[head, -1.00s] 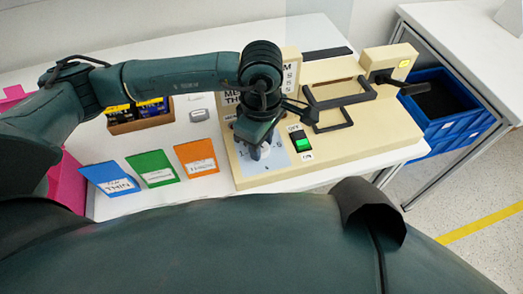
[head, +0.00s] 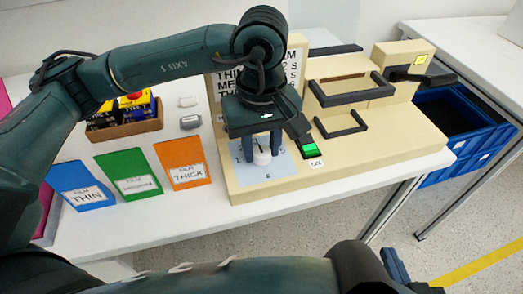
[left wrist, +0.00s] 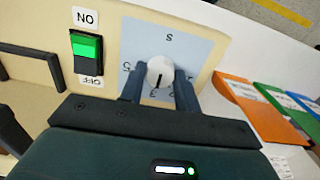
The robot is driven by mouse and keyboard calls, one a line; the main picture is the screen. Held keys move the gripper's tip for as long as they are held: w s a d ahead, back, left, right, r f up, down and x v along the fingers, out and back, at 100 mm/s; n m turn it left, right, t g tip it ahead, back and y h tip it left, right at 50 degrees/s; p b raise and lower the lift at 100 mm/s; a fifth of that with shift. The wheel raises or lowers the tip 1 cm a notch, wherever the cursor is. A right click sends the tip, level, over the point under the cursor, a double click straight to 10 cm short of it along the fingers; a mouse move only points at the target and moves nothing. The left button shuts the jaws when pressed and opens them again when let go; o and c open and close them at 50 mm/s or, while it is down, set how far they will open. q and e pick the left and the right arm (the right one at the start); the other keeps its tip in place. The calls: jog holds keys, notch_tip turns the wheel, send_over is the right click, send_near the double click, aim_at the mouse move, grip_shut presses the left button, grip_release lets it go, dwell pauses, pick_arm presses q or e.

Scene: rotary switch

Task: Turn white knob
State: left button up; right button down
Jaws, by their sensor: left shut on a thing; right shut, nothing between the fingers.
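The white knob (head: 262,158) sits on a pale blue dial plate (head: 243,172) at the front left of the beige machine. My left gripper (head: 262,150) points down over it, with one finger on each side. In the left wrist view the white knob (left wrist: 160,72) is between the two dark fingers of my left gripper (left wrist: 160,88), which is shut on it. The knob's dark pointer line points toward the gripper's palm. Some dial marks are hidden by the fingers. My right gripper (head: 397,265) shows only partly at the bottom right, away from the machine, shut and empty.
A green-lit switch (head: 310,149) is just right of the knob; black handles (head: 340,124) stand behind it. Blue, green and orange folders (head: 183,163) lie to the left. A box of packs (head: 125,125) is behind them. Blue crates (head: 470,150) are at the right.

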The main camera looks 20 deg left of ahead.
aim_at(261, 151)
jog(key=shift+w+a+f, duration=0.1)
jog(key=shift+a+f, duration=0.1)
jog(key=shift+f, duration=0.05)
pick_arm(q)
jog(key=o, duration=1)
jog(key=shift+r, duration=0.1)
notch_tip(261, 151, up, 13)
jog(key=shift+r+p, duration=0.1)
jog(key=shift+p, duration=0.55)
pick_arm(e)
jog(key=shift+r, duration=0.25)
jog(key=shift+r, duration=0.15)
